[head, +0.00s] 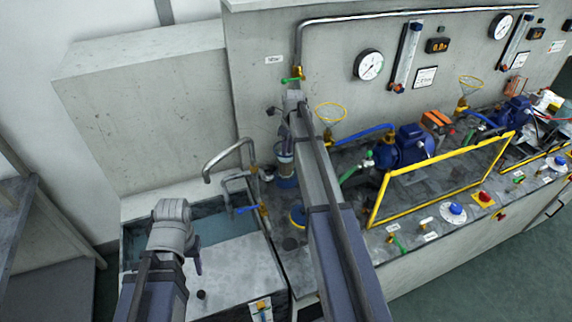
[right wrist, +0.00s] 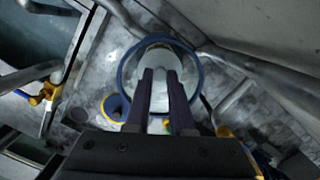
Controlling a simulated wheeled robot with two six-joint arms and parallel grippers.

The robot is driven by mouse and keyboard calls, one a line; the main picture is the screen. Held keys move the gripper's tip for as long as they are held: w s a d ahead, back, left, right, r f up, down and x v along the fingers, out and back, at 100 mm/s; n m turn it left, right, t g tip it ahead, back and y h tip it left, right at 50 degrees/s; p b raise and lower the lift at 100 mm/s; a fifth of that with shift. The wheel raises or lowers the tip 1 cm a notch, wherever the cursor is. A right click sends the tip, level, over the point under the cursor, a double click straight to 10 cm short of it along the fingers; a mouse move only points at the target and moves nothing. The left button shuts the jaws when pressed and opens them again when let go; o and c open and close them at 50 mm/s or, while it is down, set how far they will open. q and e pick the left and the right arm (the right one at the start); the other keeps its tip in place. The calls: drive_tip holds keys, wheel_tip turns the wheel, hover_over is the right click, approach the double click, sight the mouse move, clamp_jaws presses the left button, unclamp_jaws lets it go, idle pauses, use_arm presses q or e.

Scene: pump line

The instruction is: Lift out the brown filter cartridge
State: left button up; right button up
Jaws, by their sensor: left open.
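I see no clearly brown cartridge in either view. The right wrist view looks down on a round blue rim (right wrist: 122,75) with a pale, round-topped thing (right wrist: 160,48) inside. My right gripper (right wrist: 161,72) points into this rim, its two dark fingers close together with a narrow gap. Whether they touch the pale thing I cannot tell.
Bent grey pipes (head: 228,155) and a blue-handled valve (head: 247,209) stand to the left. A yellow frame (head: 440,175) guards the blue pump (head: 408,147) on the right.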

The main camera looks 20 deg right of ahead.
clamp_jaws()
drive_tip(key=shift+r, duration=0.1)
wheel_tip(320, 180, up, 14)
drive_tip(key=p, duration=1.4)
idle(0.3)
drive_tip(key=shift+s, duration=0.1)
